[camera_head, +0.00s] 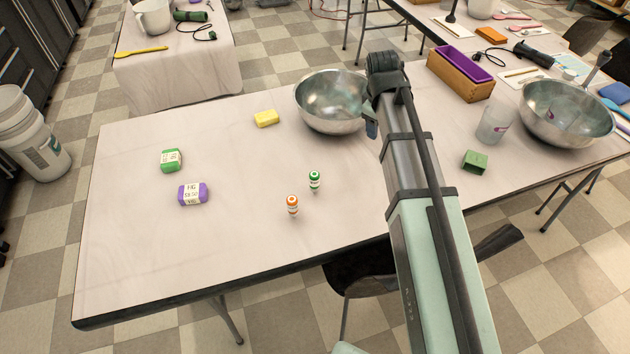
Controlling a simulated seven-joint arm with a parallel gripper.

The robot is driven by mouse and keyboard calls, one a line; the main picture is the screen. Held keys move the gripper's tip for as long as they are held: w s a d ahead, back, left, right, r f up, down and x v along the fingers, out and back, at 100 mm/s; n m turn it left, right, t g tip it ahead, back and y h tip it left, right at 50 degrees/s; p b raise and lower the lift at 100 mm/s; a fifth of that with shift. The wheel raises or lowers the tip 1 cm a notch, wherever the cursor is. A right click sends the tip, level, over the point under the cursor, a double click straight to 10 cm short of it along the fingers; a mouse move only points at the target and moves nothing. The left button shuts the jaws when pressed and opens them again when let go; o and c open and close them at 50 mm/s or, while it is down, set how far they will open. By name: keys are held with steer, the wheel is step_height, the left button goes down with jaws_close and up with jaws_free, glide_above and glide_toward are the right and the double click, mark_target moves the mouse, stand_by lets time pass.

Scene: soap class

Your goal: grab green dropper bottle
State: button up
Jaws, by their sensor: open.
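The green dropper bottle (314,181) is a small bottle with a green top and a pale label. It stands upright on the table (240,245), right of the middle. My gripper (371,124) is at the far end of my arm, beside the metal bowl, up and to the right of the green bottle and apart from it. It is open; most of it is hidden behind my arm, and only a finger part shows. An orange dropper bottle (292,206) stands just to the left and nearer the front edge.
A metal bowl (331,101) stands behind the bottles. A yellow bar (266,118), a green wrapped bar (171,160) and a purple wrapped bar (193,194) lie to the left. A green block (475,161) and a clear cup (494,122) are right of my arm. The table's front left is clear.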

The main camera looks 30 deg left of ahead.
mark_target(315, 174)
steer(key=s+a+r+n+g, duration=0.1)
steer(key=s+a, duration=0.4)
steer(key=s, duration=0.3)
steer(key=s+a+n+g, duration=0.2)
steer(key=s+a, duration=0.4)
steer(key=s, duration=0.3)
steer(key=shift+f, duration=6.6)
steer(key=shift+c, duration=0.2)
steer(key=c, duration=1.1)
